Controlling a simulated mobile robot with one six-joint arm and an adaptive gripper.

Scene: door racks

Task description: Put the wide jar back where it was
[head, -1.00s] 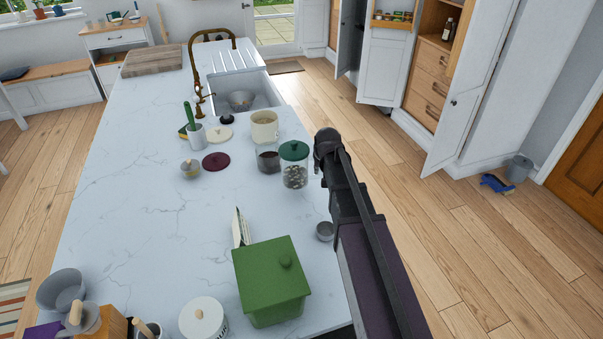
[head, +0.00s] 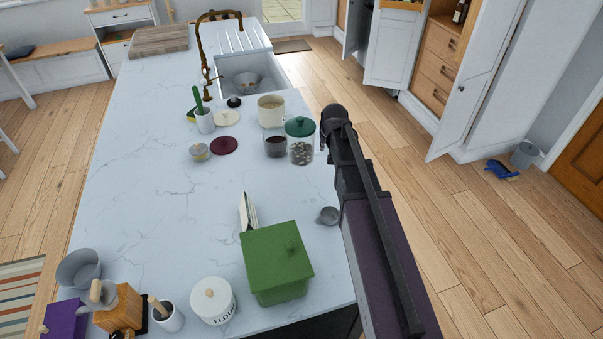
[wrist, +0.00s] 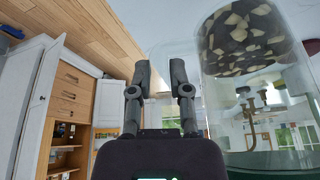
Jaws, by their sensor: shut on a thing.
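The wide jar (head: 301,151) is clear glass with a green lid and pale and dark pieces inside. It stands upright near the right side of the counter, just left of my gripper (head: 333,125) in the head view. In the wrist view the jar (wrist: 250,85) fills the right side, upside down in the picture, its contents at the top. I cannot tell whether the jar's base touches the counter.
A glass with dark contents (head: 275,146) and a cream pot (head: 271,110) stand close left of the jar. A purple lid (head: 224,145) lies further left. A small grey cup (head: 328,215) and a green box (head: 276,263) are nearer. The counter's left middle (head: 150,200) is clear.

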